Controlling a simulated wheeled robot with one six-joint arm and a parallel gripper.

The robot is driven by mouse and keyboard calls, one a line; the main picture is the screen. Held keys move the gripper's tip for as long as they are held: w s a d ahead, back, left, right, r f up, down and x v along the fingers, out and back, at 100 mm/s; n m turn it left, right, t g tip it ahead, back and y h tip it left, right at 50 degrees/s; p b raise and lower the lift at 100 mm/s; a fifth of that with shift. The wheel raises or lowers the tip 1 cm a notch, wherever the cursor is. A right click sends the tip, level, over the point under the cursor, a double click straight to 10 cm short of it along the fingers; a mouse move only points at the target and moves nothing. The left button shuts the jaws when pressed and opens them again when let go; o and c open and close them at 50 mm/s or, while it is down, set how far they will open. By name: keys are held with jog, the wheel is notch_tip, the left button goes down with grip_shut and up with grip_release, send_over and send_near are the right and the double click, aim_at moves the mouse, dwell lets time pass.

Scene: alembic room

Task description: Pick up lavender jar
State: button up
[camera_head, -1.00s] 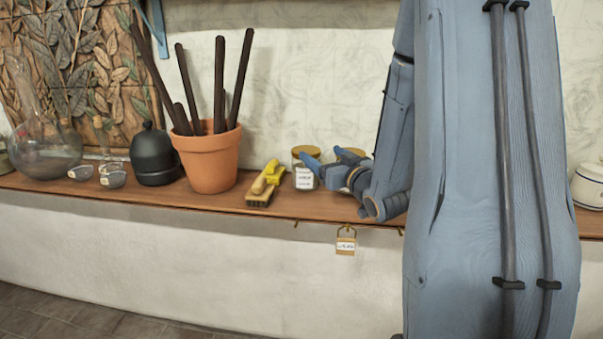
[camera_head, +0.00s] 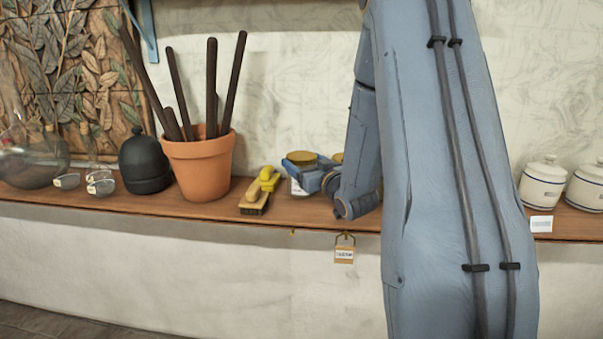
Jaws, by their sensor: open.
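A small jar with a gold lid (camera_head: 301,157) and a pale body stands on the wooden shelf, right of the yellow brush. Its label is too small and too covered to read. My blue gripper (camera_head: 299,171) is open at this jar, with its fingers level with the part just below the lid and hiding much of the body. I cannot tell whether the fingers touch it. A second gold-lidded jar (camera_head: 337,158) stands to the right, mostly hidden behind my gripper and wrist. I cannot tell from the labels which jar holds lavender.
A yellow brush (camera_head: 259,190) lies close left of the jar. Further left stand a terracotta pot (camera_head: 201,167) with dark sticks and a black vessel (camera_head: 145,160). A tag (camera_head: 344,254) hangs below the shelf edge. White lidded jars (camera_head: 543,182) stand at right.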

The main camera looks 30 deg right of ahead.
jog(key=shift+w+p, duration=1.35)
jog(key=shift+w, duration=1.3)
jog(key=shift+r, duration=0.1)
jog(key=c, duration=1)
jog(key=shift+o, duration=0.2)
jog(key=shift+r+b, duration=0.15)
jog(key=shift+b, duration=0.15)
